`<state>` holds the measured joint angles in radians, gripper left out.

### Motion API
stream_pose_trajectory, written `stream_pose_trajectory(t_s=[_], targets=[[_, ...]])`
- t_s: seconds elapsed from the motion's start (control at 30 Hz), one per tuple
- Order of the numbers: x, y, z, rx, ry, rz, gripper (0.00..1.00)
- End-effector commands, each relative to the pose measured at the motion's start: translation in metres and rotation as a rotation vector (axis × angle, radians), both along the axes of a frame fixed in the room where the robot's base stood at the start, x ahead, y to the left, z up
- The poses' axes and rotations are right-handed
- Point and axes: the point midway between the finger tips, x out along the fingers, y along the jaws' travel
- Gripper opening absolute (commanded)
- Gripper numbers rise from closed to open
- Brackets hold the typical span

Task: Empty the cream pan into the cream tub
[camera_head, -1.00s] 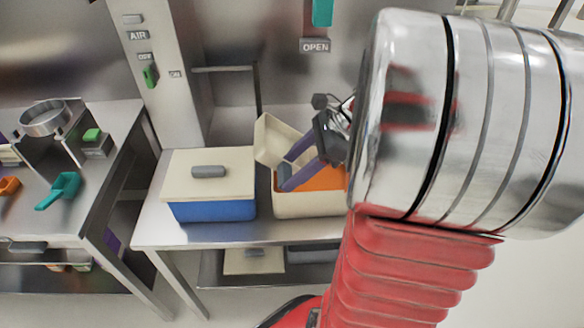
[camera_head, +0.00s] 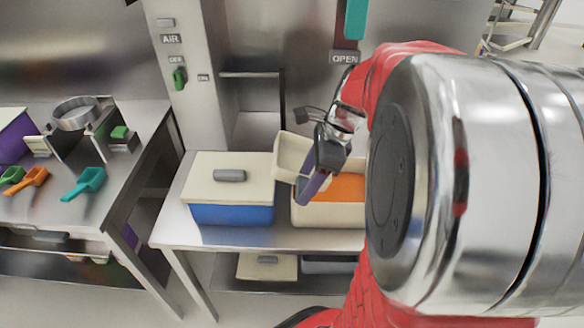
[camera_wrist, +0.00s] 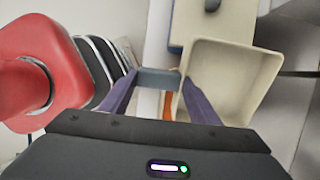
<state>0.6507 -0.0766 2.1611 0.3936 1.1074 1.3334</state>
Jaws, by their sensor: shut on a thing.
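The cream pan (camera_head: 290,153) is tilted above the left end of the cream tub (camera_head: 328,215) in the head view. The tub stands on the steel table, with orange contents (camera_head: 347,187) inside. My gripper (camera_head: 313,187), with purple fingers, is shut on the pan's grey handle (camera_wrist: 158,78). In the wrist view the pan (camera_wrist: 228,80) is right of the handle, and the part of its inside that shows looks bare. My arm hides the tub's right end, and whether pan and tub touch is unclear.
A blue tub (camera_head: 232,214) with a cream lid stands left of the cream tub on the same table (camera_head: 185,232). A left-hand bench holds a teal scoop (camera_head: 86,183), an orange scoop (camera_head: 27,181) and a metal ring (camera_head: 75,112). More lidded containers sit on the lower shelf.

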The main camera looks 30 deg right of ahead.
Motion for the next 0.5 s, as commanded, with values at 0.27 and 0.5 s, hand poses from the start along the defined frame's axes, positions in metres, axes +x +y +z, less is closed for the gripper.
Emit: stream_pose_trajectory(t_s=[0.27,0.5], targets=[[0.002,0.004,-0.006,-0.081,0.057,0.007,0.34],[0.004,0.006,-0.015,-0.187,0.127,0.006,0.34]])
